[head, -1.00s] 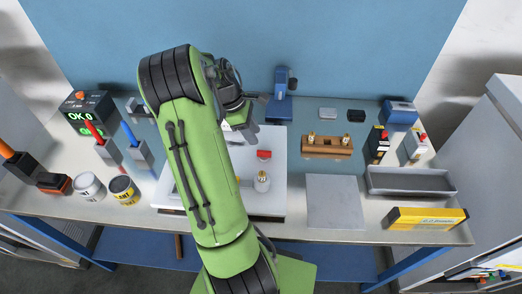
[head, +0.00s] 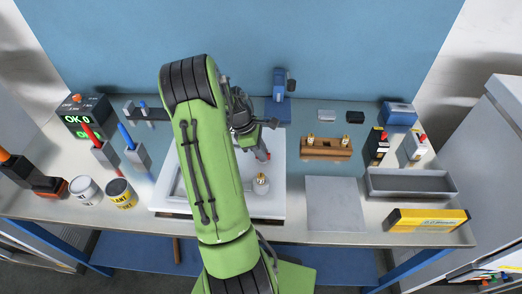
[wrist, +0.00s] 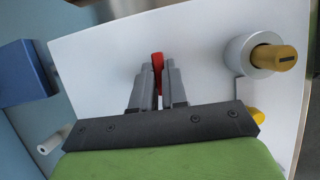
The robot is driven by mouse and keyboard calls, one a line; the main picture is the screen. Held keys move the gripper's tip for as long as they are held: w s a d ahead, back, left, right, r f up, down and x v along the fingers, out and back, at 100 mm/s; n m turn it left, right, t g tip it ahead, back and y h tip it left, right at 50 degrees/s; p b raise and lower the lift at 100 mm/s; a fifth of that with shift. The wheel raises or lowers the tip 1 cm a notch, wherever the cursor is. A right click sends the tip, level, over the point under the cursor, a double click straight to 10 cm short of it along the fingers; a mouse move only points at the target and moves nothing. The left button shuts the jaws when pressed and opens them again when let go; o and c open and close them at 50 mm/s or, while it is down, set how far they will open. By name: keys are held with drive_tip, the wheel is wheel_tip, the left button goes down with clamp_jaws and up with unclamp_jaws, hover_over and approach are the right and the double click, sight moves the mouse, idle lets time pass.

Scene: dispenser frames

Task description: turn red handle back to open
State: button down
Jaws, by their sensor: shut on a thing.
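The red handle (head: 267,156) sits on the white plate (head: 268,208), mostly covered by my gripper in the head view. In the wrist view the red handle (wrist: 157,60) stands up between my fingertips. My gripper (wrist: 158,82) is shut on it, one grey finger on each side; the gripper (head: 261,149) also shows in the head view. A brass-topped grey fitting (head: 261,182) is on the plate just in front of the handle. It appears at right in the wrist view (wrist: 247,54). The handle's base is hidden by the fingers.
A wooden block with brass fittings (head: 326,149) and a bare grey plate (head: 335,202) lie to the right. A blue stand (head: 279,98) is behind the white plate. Two cans (head: 121,193) and pen holders (head: 138,157) stand left.

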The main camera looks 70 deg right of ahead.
drive_tip(key=shift+m, duration=0.3)
drive_tip(key=m+y+p, duration=0.1)
drive_tip(key=m, duration=0.2)
drive_tip(key=shift+d+r, duration=0.1)
drive_tip(key=shift+d, duration=0.05)
drive_tip(key=m+y, duration=0.1)
drive_tip(key=m, duration=0.1)
drive_tip(key=m+y, duration=0.1)
drive_tip(key=m, duration=0.1)
drive_tip(key=shift+d+t+p, duration=0.15)
drive_tip(key=shift+t+p, duration=0.2)
drive_tip(key=shift+t, duration=0.05)
drive_tip(key=m+t+y, duration=0.1)
drive_tip(key=m, duration=0.4)
drive_tip(key=shift+s+d, duration=0.1)
drive_tip(key=shift+s, duration=0.05)
drive_tip(key=m+t, duration=0.1)
drive_tip(key=m, duration=0.1)
drive_tip(key=m+y, duration=0.1)
drive_tip(key=m, duration=0.1)
drive_tip(key=shift+m+t, duration=0.3)
drive_tip(key=shift+t, duration=0.1)
drive_tip(key=shift+s, duration=0.1)
drive_tip(key=c, duration=1.2)
unclamp_jaws()
drive_tip(key=shift+o, duration=0.2)
